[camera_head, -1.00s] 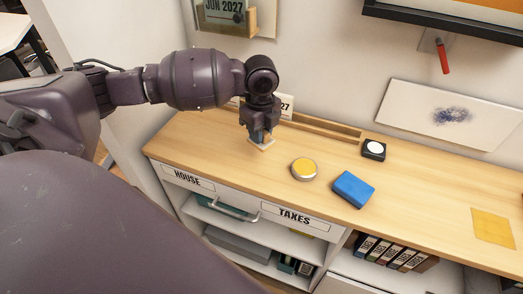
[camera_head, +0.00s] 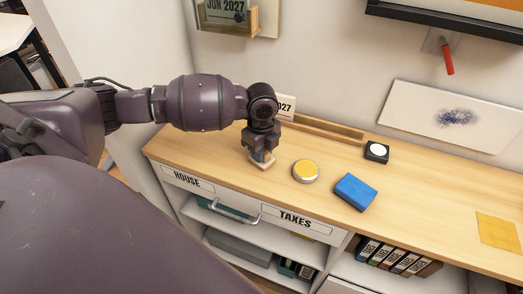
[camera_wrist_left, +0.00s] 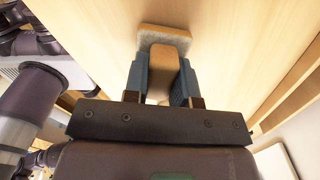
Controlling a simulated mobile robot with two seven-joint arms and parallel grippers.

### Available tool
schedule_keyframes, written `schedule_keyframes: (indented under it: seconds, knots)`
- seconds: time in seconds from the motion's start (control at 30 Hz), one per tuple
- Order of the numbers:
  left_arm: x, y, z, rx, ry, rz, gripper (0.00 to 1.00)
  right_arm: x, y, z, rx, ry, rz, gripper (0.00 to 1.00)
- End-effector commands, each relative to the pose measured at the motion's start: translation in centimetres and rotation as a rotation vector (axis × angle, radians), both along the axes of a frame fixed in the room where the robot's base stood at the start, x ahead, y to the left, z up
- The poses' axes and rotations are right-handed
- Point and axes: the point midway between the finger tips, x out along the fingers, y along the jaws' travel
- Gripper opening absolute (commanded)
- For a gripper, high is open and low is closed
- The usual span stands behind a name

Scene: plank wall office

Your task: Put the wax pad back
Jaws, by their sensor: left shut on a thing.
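My left gripper (camera_head: 262,154) is shut on the wax pad (camera_head: 263,163), a small pale block with a tan handle, above the left part of the counter. In the left wrist view the blue fingers of the gripper (camera_wrist_left: 163,78) close on both sides of the tan handle, and the wax pad's pale fuzzy base (camera_wrist_left: 165,33) shows beyond it. I cannot tell whether the base touches the wood. A round tin with a yellow top (camera_head: 306,171) stands just to the right of the gripper. My right gripper is not in view.
On the wooden counter (camera_head: 420,205) lie a blue block (camera_head: 355,192), a black box with a white disc (camera_head: 377,151) and a flat yellow square (camera_head: 498,232). A wooden ledge (camera_head: 325,129) runs along the wall. Labelled drawers and shelves with binders are below.

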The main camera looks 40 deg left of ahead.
Motion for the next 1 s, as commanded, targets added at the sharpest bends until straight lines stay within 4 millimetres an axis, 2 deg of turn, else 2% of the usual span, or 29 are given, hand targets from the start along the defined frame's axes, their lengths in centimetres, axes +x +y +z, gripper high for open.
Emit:
schedule_keyframes:
  seconds: [0.03,0.07,0.2,0.23,0.5,0.63,0.77,1.0]
  knots:
    - [0.0,0.0,-0.2,0.000,0.001,0.000,0.03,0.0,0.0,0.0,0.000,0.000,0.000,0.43]
    - [0.0,0.0,-0.2,0.000,0.001,0.000,0.26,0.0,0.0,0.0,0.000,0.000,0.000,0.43]
    - [0.0,0.0,-0.2,0.000,0.001,0.000,0.48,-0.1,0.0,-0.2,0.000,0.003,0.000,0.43]
    - [0.0,0.0,-0.2,0.000,0.001,0.000,0.50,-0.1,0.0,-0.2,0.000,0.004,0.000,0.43]
    - [0.0,0.0,-0.1,0.000,0.001,0.000,0.50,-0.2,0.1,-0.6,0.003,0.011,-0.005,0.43]
    - [0.0,0.0,0.8,0.001,-0.001,-0.001,0.50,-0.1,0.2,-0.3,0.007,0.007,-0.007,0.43]
    - [0.1,0.0,2.9,0.001,-0.005,-0.002,0.50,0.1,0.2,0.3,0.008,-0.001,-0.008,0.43]
    - [0.1,0.0,7.6,0.001,-0.005,-0.001,0.50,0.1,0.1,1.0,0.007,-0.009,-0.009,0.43]
